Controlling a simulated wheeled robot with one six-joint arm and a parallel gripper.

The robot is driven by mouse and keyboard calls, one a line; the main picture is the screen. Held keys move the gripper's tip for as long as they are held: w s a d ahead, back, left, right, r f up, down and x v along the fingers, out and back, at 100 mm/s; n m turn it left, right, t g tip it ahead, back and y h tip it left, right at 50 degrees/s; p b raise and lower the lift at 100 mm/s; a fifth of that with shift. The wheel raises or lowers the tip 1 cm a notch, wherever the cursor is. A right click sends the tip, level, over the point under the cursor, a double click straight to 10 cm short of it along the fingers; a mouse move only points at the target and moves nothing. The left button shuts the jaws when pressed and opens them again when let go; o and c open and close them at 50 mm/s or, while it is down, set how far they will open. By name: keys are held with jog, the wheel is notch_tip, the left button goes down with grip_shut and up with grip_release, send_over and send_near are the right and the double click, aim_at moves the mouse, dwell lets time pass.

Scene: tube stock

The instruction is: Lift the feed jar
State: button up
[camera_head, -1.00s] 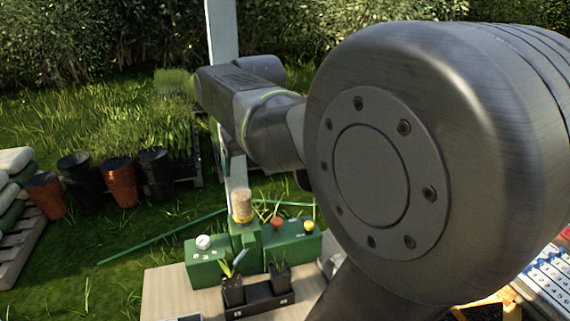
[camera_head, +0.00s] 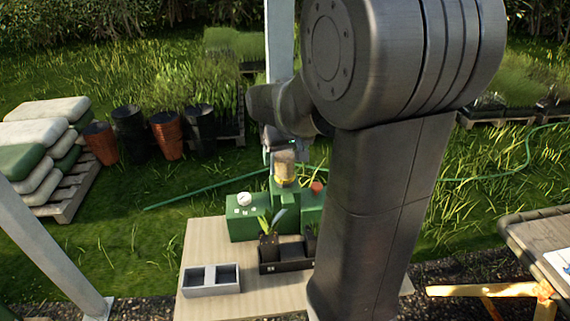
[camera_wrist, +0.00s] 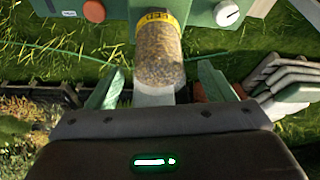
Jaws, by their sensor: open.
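The feed jar (camera_head: 284,167) is a clear cylinder of brown grain with a yellow label. It stands upright on the raised middle of a green stand (camera_head: 243,225). In the wrist view the jar (camera_wrist: 160,62) lies in line with the gap of my gripper (camera_wrist: 161,78), its grain-filled end towards me. The pale green fingers are open, one on each side, with space between them and the jar. I cannot tell how far they reach along it. In the head view my arm hides most of my gripper and part of the stand's right side.
A white knob (camera_head: 244,198) and an orange one (camera_head: 317,187) sit on the stand beside the jar. A dark planter (camera_head: 287,255) with seedlings and a grey two-cell tray (camera_head: 211,280) are in front on the wooden table (camera_head: 200,240). A pale post (camera_head: 280,40) rises behind.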

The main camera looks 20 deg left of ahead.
jog(key=shift+w+a+f, duration=0.1)
jog(key=shift+f, duration=0.25)
jog(key=c, duration=1.1)
jog(key=shift+c, duration=0.2)
